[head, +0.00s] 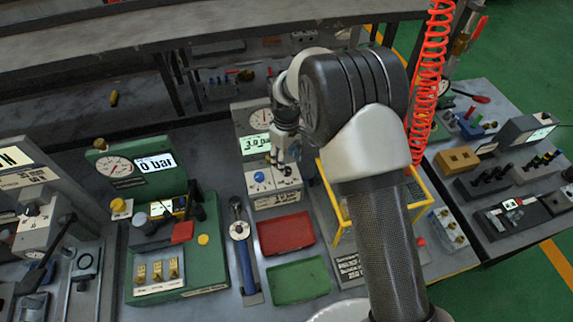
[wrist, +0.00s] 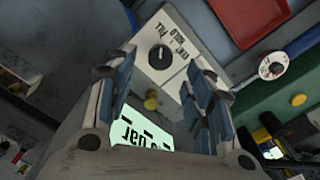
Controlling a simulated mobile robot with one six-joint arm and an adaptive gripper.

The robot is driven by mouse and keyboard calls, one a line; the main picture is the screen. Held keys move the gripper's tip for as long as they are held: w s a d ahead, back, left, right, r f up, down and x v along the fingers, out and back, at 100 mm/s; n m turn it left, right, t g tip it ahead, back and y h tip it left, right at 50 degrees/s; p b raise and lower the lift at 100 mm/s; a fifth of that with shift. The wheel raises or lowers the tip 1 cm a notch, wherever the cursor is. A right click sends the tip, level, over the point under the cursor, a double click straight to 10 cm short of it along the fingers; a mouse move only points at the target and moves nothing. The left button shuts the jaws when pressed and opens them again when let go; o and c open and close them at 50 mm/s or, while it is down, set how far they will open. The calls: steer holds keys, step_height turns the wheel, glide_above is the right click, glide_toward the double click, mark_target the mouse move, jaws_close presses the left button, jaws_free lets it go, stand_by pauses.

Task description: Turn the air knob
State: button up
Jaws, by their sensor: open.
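The white control box (head: 272,183) stands below a 3.0 bar display and a round gauge in the head view. I cannot read any air label. My gripper (head: 289,158) is over the right part of the box in the head view. In the wrist view my gripper (wrist: 161,72) is open and empty, its fingers on either side of the knob. I cannot tell whether they touch it.
A red tray (head: 286,235) and a green tray (head: 299,281) lie in front of the box. A torque wrench (head: 242,245) lies left of them. A green valve block (head: 190,277) stands further left. A yellow frame (head: 339,205) stands at the right.

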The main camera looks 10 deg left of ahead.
mark_target(287, 170)
step_height(287, 170, up, 8)
steer(key=shift+f, duration=0.15)
stand_by(0.6)
